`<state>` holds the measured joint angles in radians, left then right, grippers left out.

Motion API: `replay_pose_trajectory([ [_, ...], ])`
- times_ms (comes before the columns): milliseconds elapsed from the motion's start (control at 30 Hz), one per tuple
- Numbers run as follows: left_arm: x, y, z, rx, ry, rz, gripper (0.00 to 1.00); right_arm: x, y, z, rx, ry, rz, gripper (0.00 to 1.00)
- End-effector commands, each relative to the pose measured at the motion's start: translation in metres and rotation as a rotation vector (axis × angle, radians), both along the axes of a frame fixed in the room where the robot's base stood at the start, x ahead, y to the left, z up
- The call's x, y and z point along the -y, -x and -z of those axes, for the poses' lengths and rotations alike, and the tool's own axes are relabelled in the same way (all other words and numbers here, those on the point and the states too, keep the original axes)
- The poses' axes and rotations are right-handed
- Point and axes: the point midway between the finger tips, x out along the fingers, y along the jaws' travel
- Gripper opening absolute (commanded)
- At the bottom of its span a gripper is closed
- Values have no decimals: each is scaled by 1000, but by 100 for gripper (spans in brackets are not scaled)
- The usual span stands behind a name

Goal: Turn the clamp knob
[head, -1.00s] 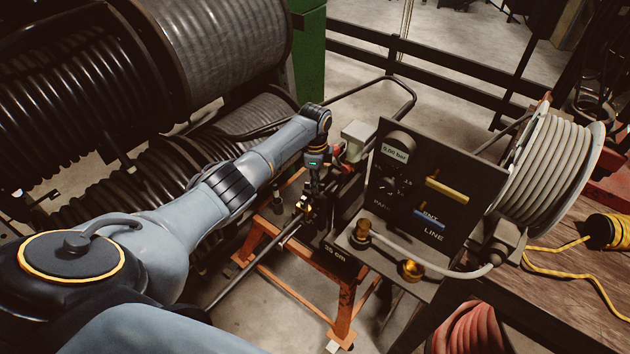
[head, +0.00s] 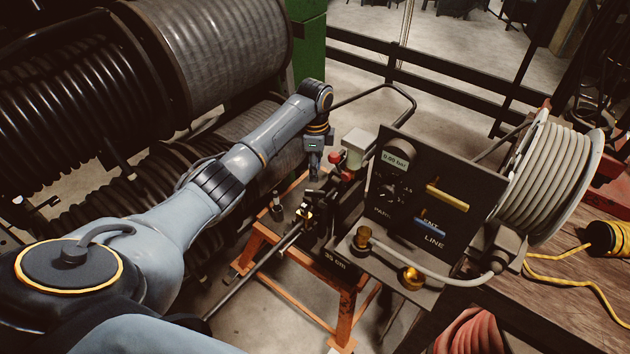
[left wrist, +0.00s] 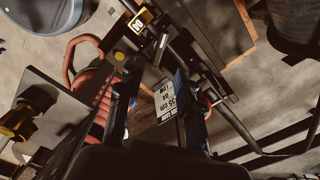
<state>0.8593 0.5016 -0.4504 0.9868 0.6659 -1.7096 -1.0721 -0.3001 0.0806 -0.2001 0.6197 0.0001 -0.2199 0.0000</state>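A small dark clamp with a yellow, brass-coloured piece (head: 304,214) sits on the orange-legged stand, at the end of a long rod or hose. Which part is the clamp knob is too small to tell. The left wrist view shows a yellow piece (left wrist: 141,20) near the top, beyond the fingers. My left gripper (head: 314,173) hangs above and slightly right of the clamp, apart from it. In the left wrist view its two fingers (left wrist: 155,95) are spread with nothing between them; a white "35 cm" label lies behind the gap. My right gripper is out of view.
A black panel (head: 423,199) with a gauge and yellow and blue levers stands right of the gripper. Red knobs (head: 335,158) sit close beside it. Large hose reels (head: 222,50) fill the left. An orange stand (head: 344,312) is below.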

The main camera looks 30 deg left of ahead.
Motion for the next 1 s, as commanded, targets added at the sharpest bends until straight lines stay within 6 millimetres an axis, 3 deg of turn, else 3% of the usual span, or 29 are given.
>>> replay_pose_trajectory([
  [100, 0, 0, -20, 3, 1, -1, 36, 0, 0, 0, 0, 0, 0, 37],
  [300, 0, 0, -36, 0, 1, -1, 36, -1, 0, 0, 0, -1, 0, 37],
  [1000, 0, 0, -36, -1, 0, -1, 36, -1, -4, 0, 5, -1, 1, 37],
])
